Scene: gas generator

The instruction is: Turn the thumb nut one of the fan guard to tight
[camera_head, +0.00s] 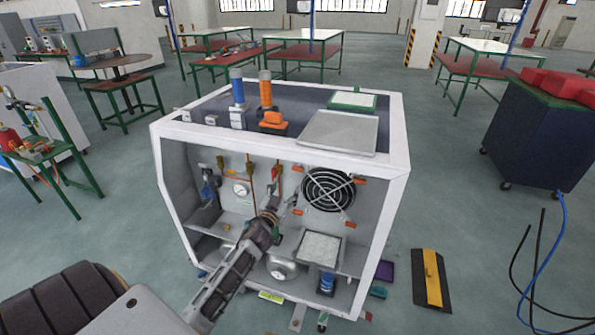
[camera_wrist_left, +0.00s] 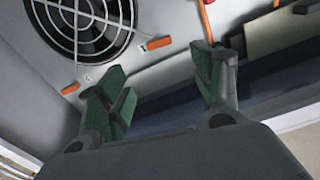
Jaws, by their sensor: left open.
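The fan guard (camera_head: 328,190) is a round black grille on the back wall of the white generator cabinet; part of it also shows at the upper left of the left wrist view (camera_wrist_left: 92,22). Orange thumb nuts sit around it. Two of them show in the left wrist view, one at the right (camera_wrist_left: 159,42) and one lower left (camera_wrist_left: 70,88). The small labels beside them are too blurred to read surely. My left gripper (camera_head: 285,212) reaches into the cabinet, left of and below the guard. Its green-padded fingers (camera_wrist_left: 163,92) are apart with nothing between them. My right gripper is out of view.
The cabinet's white frame and top (camera_head: 340,132) surround the opening. A shelf with a light box (camera_head: 320,246) lies below the fan. Gauges and pipes (camera_head: 242,188) stand at the left inside. A black and yellow ramp (camera_head: 431,280) lies on the floor at right.

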